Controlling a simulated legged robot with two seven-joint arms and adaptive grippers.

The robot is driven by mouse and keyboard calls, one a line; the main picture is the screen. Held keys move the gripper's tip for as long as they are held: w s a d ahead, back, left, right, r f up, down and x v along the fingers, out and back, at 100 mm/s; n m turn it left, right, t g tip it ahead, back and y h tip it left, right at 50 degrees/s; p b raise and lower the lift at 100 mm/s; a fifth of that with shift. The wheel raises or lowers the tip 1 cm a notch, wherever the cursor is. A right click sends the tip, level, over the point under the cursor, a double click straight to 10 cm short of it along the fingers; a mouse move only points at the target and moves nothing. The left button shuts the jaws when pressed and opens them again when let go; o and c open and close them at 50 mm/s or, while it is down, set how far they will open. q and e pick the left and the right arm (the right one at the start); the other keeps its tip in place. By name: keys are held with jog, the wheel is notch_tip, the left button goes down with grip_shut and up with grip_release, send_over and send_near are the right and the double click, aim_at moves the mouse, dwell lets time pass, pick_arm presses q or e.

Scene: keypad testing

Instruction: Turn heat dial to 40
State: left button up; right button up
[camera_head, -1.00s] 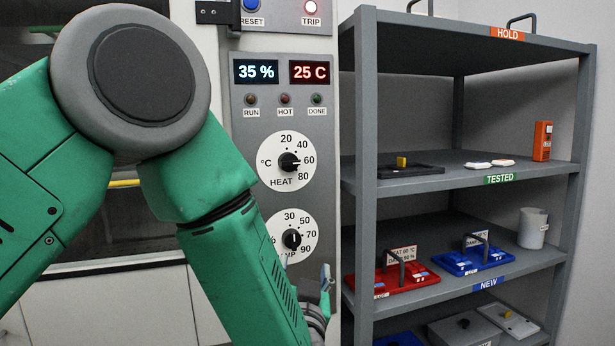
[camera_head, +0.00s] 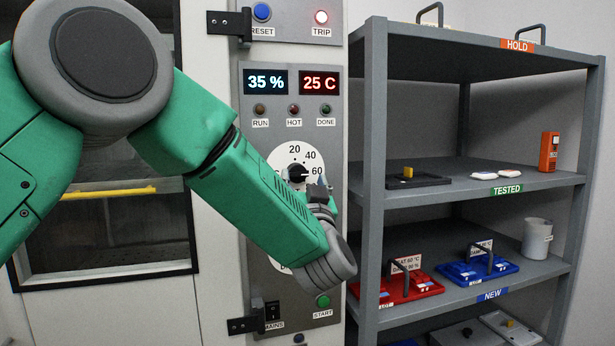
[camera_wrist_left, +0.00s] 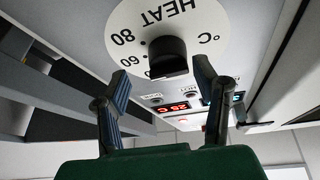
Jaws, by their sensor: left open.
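The HEAT dial is a white disc (camera_head: 282,158) with a black knob (camera_head: 296,173) on the grey control panel. Its knob appears to point toward 60, and 20, 40 and 60 show. My left gripper (camera_head: 322,188) is open, just right of the knob in the head view, and my forearm hides the dial's lower part. In the left wrist view, the knob (camera_wrist_left: 167,56) lies between and just beyond the two fingertips of the left gripper (camera_wrist_left: 162,80). I cannot tell if they touch it. My right gripper is not in view.
The panel displays (camera_head: 292,82) read 35 % and 25 C. The TRIP lamp (camera_head: 321,17) is lit. My arm covers the lower dial. A START button (camera_head: 322,301) and MAINS switch (camera_head: 272,311) sit below. A grey shelf (camera_head: 375,215) with trays stands close on the right.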

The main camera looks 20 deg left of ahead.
aim_at(291, 179)
pick_arm(q)
jog(key=a, duration=0.1)
jog(key=w+a, duration=0.1)
jog(key=a, duration=0.1)
jog(key=shift+a+r, duration=0.15)
jog(key=shift+w+d, duration=0.15)
jog(key=shift+d, duration=0.9)
jog(key=c, duration=0.4)
jog(key=shift+d+r, duration=0.1)
jog(key=shift+d, duration=0.1)
jog(key=c, duration=0.6)
jog(key=shift+s, duration=0.2)
jog(key=shift+c, duration=0.7)
jog(key=shift+a, duration=0.55)
jog(key=shift+d, duration=0.3)
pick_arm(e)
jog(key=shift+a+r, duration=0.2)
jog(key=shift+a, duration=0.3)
